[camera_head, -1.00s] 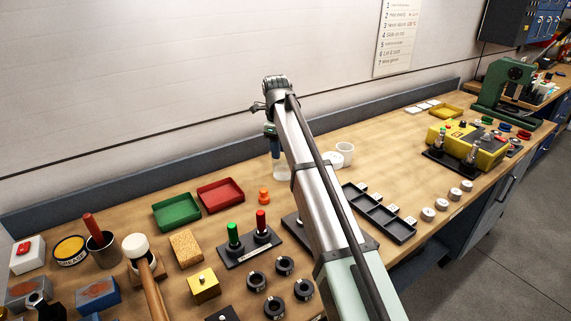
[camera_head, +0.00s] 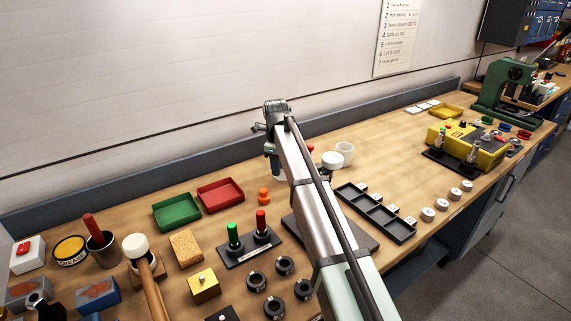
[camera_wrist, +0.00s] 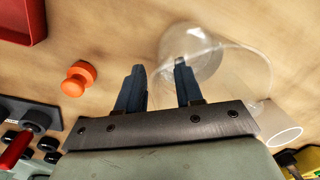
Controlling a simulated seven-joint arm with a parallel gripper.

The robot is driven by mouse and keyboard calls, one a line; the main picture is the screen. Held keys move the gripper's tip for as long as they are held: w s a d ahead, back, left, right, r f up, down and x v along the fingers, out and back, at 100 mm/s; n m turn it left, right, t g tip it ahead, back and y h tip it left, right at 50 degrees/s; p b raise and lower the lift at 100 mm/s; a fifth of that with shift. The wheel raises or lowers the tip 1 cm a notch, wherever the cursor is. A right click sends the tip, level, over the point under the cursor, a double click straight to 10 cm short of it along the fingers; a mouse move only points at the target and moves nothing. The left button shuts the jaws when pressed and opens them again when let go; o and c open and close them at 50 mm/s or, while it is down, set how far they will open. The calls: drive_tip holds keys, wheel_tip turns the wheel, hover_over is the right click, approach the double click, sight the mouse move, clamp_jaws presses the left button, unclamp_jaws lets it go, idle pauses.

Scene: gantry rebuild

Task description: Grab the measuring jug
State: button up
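The measuring jug (camera_wrist: 232,66) is clear and see-through, in the upper middle of the wrist view. In the head view it is mostly hidden behind my arm. My gripper (camera_wrist: 158,78) is open, its two dark fingers spread apart. The right finger overlaps the jug's left part; I cannot tell whether it is inside the wall or only in front of it. The left finger is left of the jug, over bare wood. In the head view my gripper (camera_head: 273,165) hangs low over the bench.
An orange knob (camera_wrist: 78,78) stands left of my fingers. A white cup (camera_wrist: 280,126) is close to the jug's right. Red (camera_head: 221,194) and green (camera_head: 177,211) trays lie to the left. A black stand with green and red handles (camera_head: 248,248) is in front.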

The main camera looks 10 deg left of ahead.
clamp_jaws()
drive_tip(key=shift+r, duration=0.15)
idle(0.6)
